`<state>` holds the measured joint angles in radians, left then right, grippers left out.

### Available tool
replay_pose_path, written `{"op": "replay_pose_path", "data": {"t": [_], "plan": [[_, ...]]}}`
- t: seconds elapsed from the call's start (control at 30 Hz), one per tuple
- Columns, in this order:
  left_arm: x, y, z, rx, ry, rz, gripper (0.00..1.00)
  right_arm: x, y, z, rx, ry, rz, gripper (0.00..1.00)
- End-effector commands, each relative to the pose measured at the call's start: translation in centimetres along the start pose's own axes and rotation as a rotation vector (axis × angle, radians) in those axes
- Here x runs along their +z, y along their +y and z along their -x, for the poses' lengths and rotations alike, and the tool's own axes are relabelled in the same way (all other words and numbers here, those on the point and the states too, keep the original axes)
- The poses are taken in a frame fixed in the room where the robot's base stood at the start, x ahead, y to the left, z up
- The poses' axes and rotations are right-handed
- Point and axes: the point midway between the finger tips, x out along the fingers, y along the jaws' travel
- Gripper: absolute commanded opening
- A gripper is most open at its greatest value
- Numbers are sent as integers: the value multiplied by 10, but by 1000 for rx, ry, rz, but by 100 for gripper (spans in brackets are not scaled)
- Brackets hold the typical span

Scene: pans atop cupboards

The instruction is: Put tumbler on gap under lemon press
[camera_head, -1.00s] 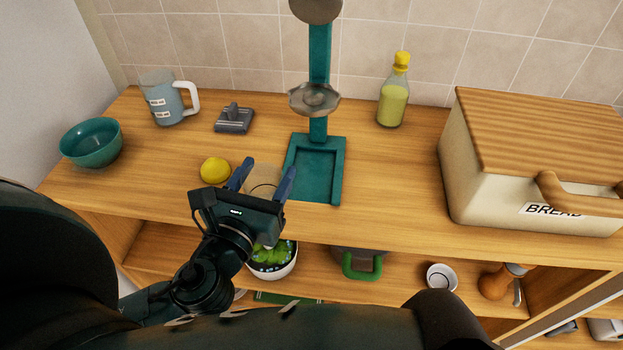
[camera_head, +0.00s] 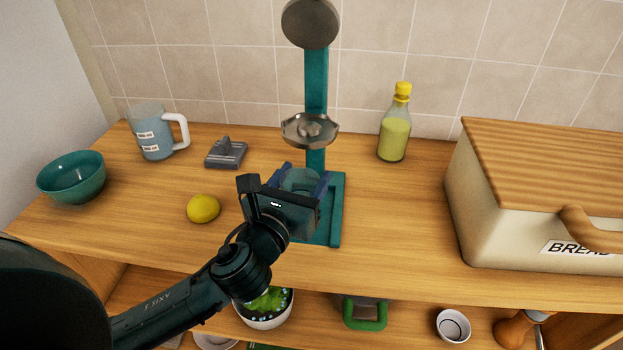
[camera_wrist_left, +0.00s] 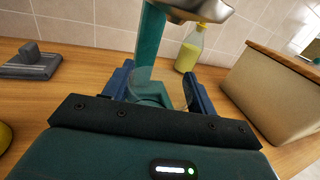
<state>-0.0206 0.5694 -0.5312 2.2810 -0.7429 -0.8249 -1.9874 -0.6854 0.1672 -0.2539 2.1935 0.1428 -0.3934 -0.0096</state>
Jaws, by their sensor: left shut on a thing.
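The lemon press (camera_head: 316,85) is a teal stand with a metal juicing cup (camera_head: 310,131) midway up its column and a recessed base (camera_head: 336,215) on the counter. My left gripper (camera_head: 305,176) is shut on the clear tumbler (camera_head: 300,180), one blue finger on each side. The gripper and tumbler are over the press base, below the cup and in front of the column. The tumbler also shows in the left wrist view (camera_wrist_left: 158,92). Its bottom is hidden by the gripper, so I cannot tell whether it touches the base. My right gripper is out of view.
A lemon (camera_head: 203,208) lies left of the gripper. A grey gadget (camera_head: 226,152), a measuring jug (camera_head: 152,135) and a teal bowl (camera_head: 72,178) stand farther left. A yellow-capped bottle (camera_head: 394,130) and a bread box (camera_head: 530,205) are at right. The counter between press and box is clear.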

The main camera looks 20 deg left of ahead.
Motion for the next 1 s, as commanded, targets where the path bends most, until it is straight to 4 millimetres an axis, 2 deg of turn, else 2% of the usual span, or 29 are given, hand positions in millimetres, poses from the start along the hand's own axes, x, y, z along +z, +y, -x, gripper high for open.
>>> {"op": "replay_pose_path", "data": {"t": [0.03,0.1,0.23,0.37,0.6,0.73,0.97,1.0], "plan": [[2,0,-13,2,-4,1,27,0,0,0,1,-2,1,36],[1,0,-26,1,-3,2,27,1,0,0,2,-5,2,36],[0,0,-40,1,-1,1,27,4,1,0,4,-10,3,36],[-6,0,-43,0,1,1,27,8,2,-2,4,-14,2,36],[-37,2,-42,1,3,2,27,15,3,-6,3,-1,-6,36],[-35,2,-42,0,-1,0,27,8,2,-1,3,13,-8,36],[-39,2,-42,0,1,0,27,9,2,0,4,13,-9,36],[-39,2,-42,0,1,0,59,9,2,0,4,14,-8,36]]}}
